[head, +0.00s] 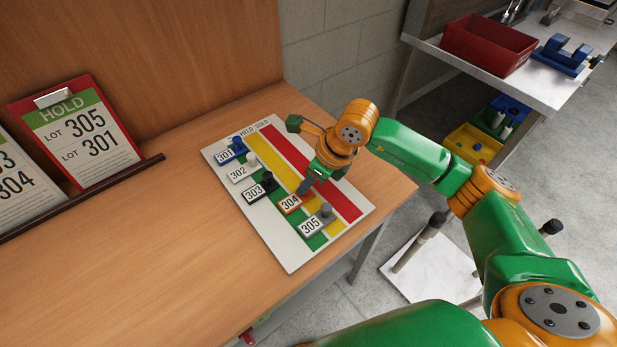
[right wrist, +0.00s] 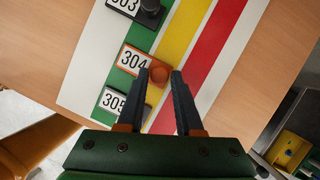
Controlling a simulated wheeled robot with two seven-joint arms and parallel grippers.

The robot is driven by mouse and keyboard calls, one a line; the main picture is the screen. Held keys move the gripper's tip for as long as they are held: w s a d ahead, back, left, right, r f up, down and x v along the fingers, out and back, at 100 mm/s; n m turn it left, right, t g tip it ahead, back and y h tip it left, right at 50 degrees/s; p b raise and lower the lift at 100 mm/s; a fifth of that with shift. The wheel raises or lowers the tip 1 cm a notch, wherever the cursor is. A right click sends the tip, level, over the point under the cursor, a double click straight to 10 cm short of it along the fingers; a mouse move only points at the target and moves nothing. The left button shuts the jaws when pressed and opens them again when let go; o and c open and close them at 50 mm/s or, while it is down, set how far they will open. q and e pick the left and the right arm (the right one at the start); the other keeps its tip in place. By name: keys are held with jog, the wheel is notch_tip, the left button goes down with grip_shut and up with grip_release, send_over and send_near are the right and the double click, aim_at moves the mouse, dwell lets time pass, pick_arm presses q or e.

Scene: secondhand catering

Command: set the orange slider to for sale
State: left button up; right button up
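The sign board (head: 295,262) lies on the wooden table with green, yellow and red stripes; HELD and SOLD are legible at its far end. The orange slider, labelled 304 (head: 290,204), has its label over the green stripe. Its round orange knob (right wrist: 158,73) is over the yellow stripe in the right wrist view. My right gripper (head: 306,187) is low over the board. In the right wrist view (right wrist: 160,74) its fingers are open with the knob between their tips, the left finger closer to it. In the head view the gripper hides the knob. My left gripper is not in view.
Grey slider 305 (head: 325,212) is close on the near side, black slider 303 (head: 267,181) on the far side. White 302 (head: 238,174) and blue 301 (head: 238,145) are further off. A HOLD sign (head: 80,130) stands at left, listing lots 305 and 301.

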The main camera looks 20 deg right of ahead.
grip_shut()
jog(key=shift+r, duration=0.1)
dwell(1.0)
